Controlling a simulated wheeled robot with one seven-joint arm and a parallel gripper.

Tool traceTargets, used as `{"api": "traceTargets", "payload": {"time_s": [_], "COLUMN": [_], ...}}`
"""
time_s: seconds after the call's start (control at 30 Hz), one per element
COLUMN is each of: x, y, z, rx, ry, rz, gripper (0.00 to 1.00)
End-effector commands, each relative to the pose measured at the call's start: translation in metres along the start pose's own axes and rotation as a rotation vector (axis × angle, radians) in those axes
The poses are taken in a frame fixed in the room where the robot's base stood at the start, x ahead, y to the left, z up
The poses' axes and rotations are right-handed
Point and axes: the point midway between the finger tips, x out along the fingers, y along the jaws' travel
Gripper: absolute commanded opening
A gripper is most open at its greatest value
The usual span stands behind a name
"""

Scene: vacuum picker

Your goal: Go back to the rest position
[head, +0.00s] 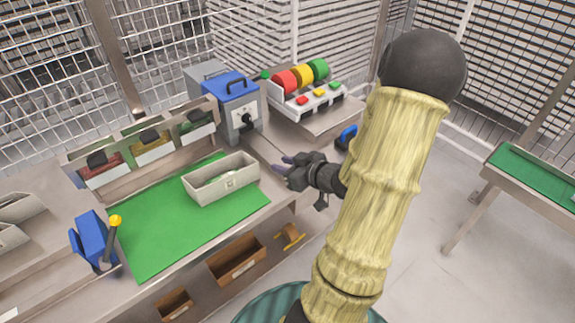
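My gripper (283,167) is dark and sits just right of a light grey bin (221,180), above the bench's right edge. Its finger tips point left toward the bin and look apart from it. I see nothing held in it, but the fingers are small and seen from the side, so their gap is unclear. My arm rises in the right middle of the head view and hides part of the floor behind it. The bin stands upright on a green mat (160,240) and looks empty.
A blue and grey machine (236,105) stands behind the bin. A white unit with red, yellow and green discs (303,77) is farther back. A blue device with a yellow knob (92,237) stands at left. A green-topped table (535,172) is at right, with clear floor before it.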

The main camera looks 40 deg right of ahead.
Motion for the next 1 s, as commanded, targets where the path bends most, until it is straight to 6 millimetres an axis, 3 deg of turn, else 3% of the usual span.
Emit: {"api": "traceTargets", "payload": {"time_s": [0.13,0.67,1.0], "x": [-0.011,-0.010,0.010], "y": [0.000,-0.001,-0.015], "z": [0.000,0.000,0.000], "rx": [0.002,0.001,-0.040], "ry": [-0.001,-0.001,-0.192], "rz": [0.002,-0.001,0.047], "gripper": [0.28,0.28,0.28]}}
